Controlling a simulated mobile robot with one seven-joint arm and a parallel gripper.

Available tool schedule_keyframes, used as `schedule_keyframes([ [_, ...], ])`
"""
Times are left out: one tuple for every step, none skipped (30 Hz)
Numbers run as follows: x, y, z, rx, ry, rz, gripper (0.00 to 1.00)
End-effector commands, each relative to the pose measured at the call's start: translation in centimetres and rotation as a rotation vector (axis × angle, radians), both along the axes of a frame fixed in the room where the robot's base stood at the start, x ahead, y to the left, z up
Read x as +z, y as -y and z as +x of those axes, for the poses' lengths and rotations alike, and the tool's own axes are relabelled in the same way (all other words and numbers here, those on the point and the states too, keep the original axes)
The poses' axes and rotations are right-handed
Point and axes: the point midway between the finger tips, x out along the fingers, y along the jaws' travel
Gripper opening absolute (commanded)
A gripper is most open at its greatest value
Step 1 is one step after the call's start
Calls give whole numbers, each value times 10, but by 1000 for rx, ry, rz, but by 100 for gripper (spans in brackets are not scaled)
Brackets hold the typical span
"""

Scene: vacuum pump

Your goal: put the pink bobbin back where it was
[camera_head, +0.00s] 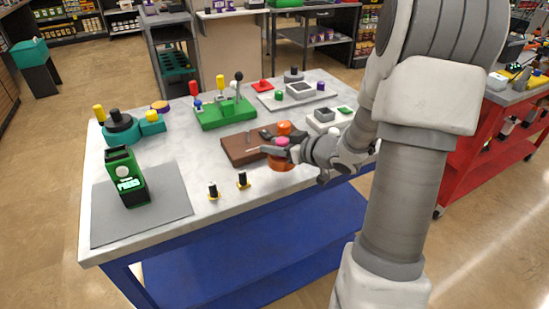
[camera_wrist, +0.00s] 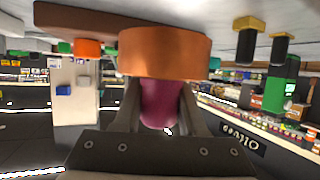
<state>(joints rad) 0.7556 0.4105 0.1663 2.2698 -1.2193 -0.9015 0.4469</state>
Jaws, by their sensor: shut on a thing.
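I cannot tell whether the two are touching or joined. The wrist view is upside down, with the table at the top.
The brown board (camera_head: 236,152) lies left of my gripper, with an orange knob (camera_head: 284,128) behind. Two black pegs on yellow bases (camera_head: 242,180) stand at the front. A green box (camera_head: 127,178) stands on a grey mat (camera_head: 166,205). A green lever block (camera_head: 224,113) is farther back.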

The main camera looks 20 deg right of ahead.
Motion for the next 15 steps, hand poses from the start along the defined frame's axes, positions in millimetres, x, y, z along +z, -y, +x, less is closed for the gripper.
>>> schedule_keyframes([
  [-10,0,0,-1,-2,3,0],
  [-15,0,0,-1,-2,3,0],
  [-22,0,-1,-1,-3,4,0],
  [-27,0,-1,0,-3,4,0],
  [-30,0,-1,1,-2,3,0],
  [-34,0,-1,-1,-1,4,0],
  [-35,0,0,0,-1,3,0],
  [-35,0,0,0,0,2,0],
  [-34,0,0,0,1,1,0],
  [-34,0,0,0,1,0,0],
  [-33,0,0,0,1,0,0],
  [-33,0,0,0,1,0,0],
  [-33,0,0,0,1,0,0],
  [-34,0,-1,0,1,0,0],
  [-35,0,0,0,1,1,0],
])
